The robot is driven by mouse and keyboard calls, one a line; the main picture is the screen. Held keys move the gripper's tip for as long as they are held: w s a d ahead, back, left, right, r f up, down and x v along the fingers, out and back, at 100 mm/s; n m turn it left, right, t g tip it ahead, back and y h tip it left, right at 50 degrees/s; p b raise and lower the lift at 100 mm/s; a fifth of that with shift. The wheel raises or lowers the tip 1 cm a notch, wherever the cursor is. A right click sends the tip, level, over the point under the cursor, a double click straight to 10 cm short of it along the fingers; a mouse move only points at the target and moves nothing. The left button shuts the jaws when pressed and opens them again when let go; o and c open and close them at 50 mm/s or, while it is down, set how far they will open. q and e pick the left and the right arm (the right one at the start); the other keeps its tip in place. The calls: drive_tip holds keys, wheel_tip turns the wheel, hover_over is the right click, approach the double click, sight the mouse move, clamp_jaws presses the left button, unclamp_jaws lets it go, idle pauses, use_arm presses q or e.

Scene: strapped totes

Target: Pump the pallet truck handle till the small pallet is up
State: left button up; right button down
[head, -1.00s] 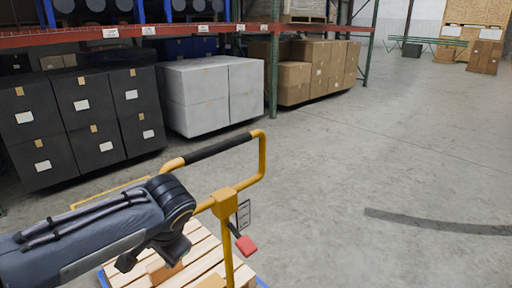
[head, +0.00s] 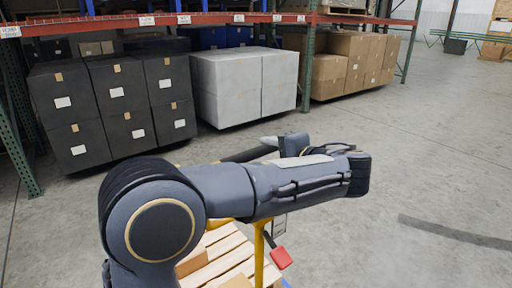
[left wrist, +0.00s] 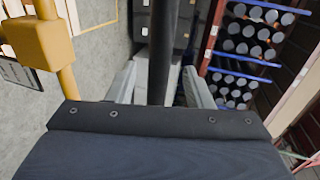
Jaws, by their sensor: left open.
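The pallet truck handle has a black grip bar (head: 246,154) and a yellow post (head: 259,256), with a red lever (head: 281,258) on its right. My left arm crosses in front and hides most of the yellow loop. The small wooden pallet (head: 232,258) is partly visible below; its height off the floor cannot be told. My left gripper (head: 278,143) is at the grip bar, mostly hidden by my arm. In the left wrist view, the left gripper (left wrist: 158,88) is open, with the black bar (left wrist: 160,45) between its fingers. My right gripper is out of view.
Dark boxes (head: 124,100), white boxes (head: 246,85) and brown boxes (head: 350,62) stand under a rack with a red beam (head: 205,20). A green rack post (head: 308,70) stands behind the handle. The concrete floor to the right (head: 430,160) is clear.

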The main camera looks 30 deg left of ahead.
sight(256, 151)
use_arm(q)
drive_tip(key=shift+p+x, duration=0.35)
drive_tip(key=shift+x, duration=2.85)
drive_tip(key=shift+d, duration=0.1)
clamp_jaws()
